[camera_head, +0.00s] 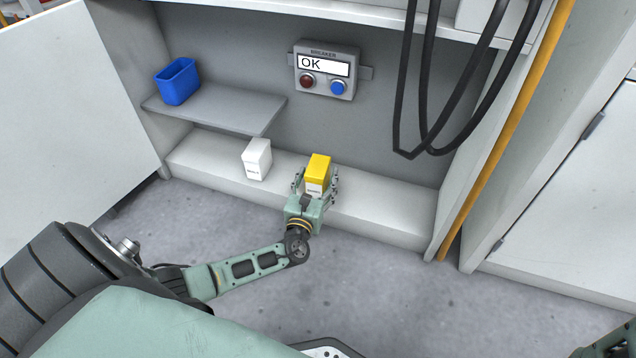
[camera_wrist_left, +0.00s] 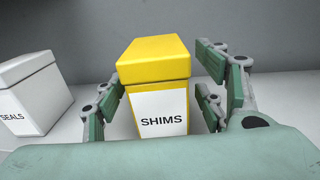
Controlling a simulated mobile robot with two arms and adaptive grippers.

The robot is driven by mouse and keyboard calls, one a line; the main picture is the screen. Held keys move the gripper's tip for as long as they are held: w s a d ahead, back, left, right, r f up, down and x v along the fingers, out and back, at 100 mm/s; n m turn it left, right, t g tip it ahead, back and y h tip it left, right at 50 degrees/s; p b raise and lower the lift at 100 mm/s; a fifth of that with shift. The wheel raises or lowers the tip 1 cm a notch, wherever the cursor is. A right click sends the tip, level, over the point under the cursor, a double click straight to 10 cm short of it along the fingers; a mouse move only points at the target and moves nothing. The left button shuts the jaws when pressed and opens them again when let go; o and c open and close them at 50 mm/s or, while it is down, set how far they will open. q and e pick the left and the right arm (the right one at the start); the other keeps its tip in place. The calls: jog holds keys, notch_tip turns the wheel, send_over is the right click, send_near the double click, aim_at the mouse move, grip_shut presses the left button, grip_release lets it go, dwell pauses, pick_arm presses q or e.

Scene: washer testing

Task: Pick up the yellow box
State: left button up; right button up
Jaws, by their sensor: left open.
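The yellow box (camera_head: 319,168) stands upright on the low white ledge, with a white label on its front. In the left wrist view the yellow box (camera_wrist_left: 156,80) fills the middle and its label reads SHIMS. My left gripper (camera_head: 315,181) is open, with its fingers on either side of the box. In the left wrist view the left gripper (camera_wrist_left: 160,105) has its left finger close to the box's left side and a gap on the right. My right gripper is not clearly visible; only a bit of an arm shows at the lower right corner.
A white box (camera_head: 257,159) stands left of the yellow box; its label reads SEALS in the left wrist view (camera_wrist_left: 30,92). A grey shelf (camera_head: 225,107) with a blue bin (camera_head: 177,81) juts out above. A breaker panel (camera_head: 325,70) and black cables (camera_head: 425,90) are behind.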

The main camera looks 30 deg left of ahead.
pick_arm(q)
jog(key=shift+w+a, duration=0.3)
jog(key=shift+w, duration=0.25)
jog(key=c, duration=1.5)
